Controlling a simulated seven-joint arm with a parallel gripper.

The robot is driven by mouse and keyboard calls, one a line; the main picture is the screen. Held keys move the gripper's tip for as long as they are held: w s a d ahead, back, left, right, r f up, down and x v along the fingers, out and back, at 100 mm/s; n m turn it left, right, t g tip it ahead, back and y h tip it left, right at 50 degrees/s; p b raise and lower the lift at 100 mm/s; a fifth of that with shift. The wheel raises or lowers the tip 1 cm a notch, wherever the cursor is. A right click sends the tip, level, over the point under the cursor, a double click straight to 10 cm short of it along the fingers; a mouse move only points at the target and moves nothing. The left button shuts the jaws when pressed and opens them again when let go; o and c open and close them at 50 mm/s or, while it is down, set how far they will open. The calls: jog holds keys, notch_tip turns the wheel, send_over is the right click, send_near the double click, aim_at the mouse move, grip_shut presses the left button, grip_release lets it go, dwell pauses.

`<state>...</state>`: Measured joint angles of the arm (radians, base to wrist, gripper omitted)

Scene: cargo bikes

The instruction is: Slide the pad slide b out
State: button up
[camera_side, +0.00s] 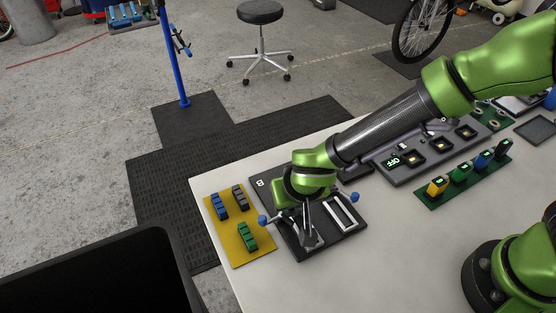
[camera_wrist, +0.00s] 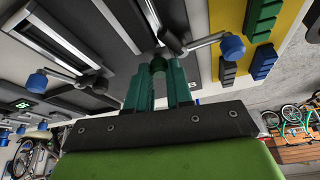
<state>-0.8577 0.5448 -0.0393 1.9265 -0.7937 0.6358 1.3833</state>
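A black board marked B (camera_side: 260,184) lies flat on the white table, with silver-framed slots and blue-knobbed levers. One framed slot (camera_side: 343,214) shows on its right side. My gripper (camera_side: 308,238) points down over the board's front left part and partly hides the slide there. Nearby are a blue lever knob (camera_wrist: 232,46) and another blue knob (camera_wrist: 38,82).
A yellow board (camera_side: 239,215) with blue, grey and green blocks lies left of the black board. A grey panel with lit switches (camera_side: 415,155) and a green board with coloured blocks (camera_side: 463,180) lie to the right. The table front is clear.

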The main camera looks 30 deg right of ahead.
grip_shut()
jog(key=w, duration=0.9)
jog(key=shift+o, duration=2.2)
grip_release()
jog(key=v, duration=1.7)
jog(key=shift+w, duration=0.1)
